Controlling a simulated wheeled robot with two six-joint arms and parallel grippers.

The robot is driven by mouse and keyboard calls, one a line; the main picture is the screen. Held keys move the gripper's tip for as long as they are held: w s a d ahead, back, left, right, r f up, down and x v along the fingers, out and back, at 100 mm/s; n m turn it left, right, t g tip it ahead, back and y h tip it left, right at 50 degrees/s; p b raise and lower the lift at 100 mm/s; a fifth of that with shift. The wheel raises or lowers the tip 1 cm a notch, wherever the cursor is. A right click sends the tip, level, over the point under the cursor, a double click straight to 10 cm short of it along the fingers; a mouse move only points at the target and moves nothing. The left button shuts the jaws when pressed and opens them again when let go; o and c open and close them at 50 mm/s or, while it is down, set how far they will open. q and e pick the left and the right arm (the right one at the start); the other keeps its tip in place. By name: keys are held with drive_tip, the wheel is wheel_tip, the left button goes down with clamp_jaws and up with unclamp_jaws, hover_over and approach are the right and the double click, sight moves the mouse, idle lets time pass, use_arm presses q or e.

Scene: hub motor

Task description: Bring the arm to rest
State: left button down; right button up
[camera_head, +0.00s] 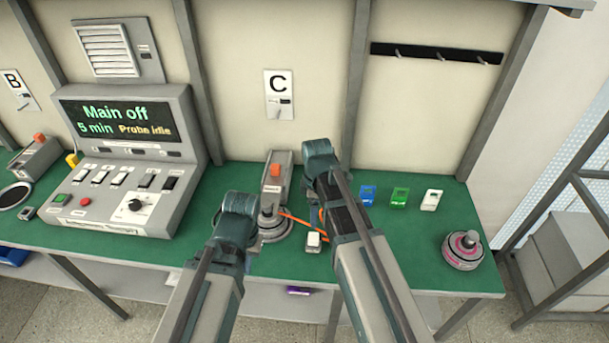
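My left arm comes in from the lower left, and its teal end with the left gripper (236,216) is over the green bench, just left of a round hub motor (271,224). Its fingers are not clearly seen. My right arm reaches further back, and its teal end (320,156) is over the bench right of the grey switch unit. The hub motor with orange wires sits in front of the grey unit with an orange switch (275,171). I see nothing held clearly in either gripper.
A control console (131,160) reading "Main off" stands left. A small white block (313,242) lies between my arms. Blue (367,195), green (399,197) and white (431,200) connectors stand right, with a pink-ringed motor (463,250) at the right edge. The right front bench is mostly clear.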

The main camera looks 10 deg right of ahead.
drive_tip(key=s+a+m, duration=0.4)
drive_tip(key=s+m, duration=0.1)
drive_tip(key=s, duration=0.2)
drive_tip(key=s+a+m+h, duration=0.1)
drive_tip(key=s+a+m, duration=0.3)
drive_tip(key=s+m, duration=0.2)
drive_tip(key=shift+s+a, duration=0.4)
drive_tip(key=shift+s, duration=0.2)
drive_tip(key=shift+r, duration=0.1)
idle(0.8)
